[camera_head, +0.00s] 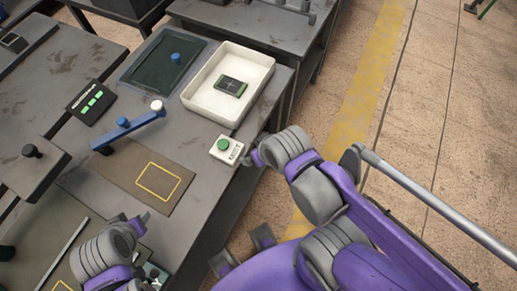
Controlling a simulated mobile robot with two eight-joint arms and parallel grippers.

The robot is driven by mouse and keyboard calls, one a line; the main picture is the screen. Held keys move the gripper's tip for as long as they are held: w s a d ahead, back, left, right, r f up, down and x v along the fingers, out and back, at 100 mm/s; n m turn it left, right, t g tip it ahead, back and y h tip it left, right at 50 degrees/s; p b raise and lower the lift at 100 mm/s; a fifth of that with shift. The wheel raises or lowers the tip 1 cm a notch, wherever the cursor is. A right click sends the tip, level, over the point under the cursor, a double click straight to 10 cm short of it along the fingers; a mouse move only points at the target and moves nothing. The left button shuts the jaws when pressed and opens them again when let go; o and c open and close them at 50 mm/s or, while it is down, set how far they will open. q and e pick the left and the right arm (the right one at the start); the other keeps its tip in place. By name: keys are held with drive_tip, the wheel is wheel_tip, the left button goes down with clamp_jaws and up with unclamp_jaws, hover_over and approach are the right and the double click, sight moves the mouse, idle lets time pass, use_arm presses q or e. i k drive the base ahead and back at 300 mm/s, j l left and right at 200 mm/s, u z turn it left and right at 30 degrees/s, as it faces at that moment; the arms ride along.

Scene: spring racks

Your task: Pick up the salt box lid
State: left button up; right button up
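No label marks the salt box lid, so I cannot tell which piece it is. A grey square plate with a black knob (33,170) lies at the left of the table. A dark green panel with a blue knob (150,72) lies at the back. A small white box with a green round top (225,150) stands at the table's right edge. My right gripper (254,158) is just right of this white box; whether they touch is unclear. My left gripper (140,222) is low over the front of the table, partly hidden by its arm. The finger openings are too small to judge.
A white tray (263,75) holds a green-and-black device (231,86). A blue bar (128,132), a black panel with green buttons (91,103) and a brown mat with a yellow outline (125,175) lie on the table. Floor is open on the right.

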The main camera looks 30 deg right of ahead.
sight(159, 69)
drive_tip(key=k+l, duration=0.15)
drive_tip(key=l, duration=0.4)
drive_tip(key=k+l, duration=0.1)
drive_tip(key=l, duration=0.3)
drive_tip(key=i+l, duration=0.1)
drive_tip(key=l, duration=0.25)
drive_tip(key=i+l, duration=0.1)
drive_tip(key=l, duration=0.25)
drive_tip(key=i+l, duration=0.1)
drive_tip(key=l, duration=0.25)
drive_tip(key=i+l+u, duration=0.2)
drive_tip(key=l, duration=0.3)
drive_tip(key=l+u, duration=0.15)
drive_tip(key=l, duration=0.35)
drive_tip(key=u, duration=1.75)
drive_tip(key=i+u, duration=0.25)
drive_tip(key=i, duration=0.25)
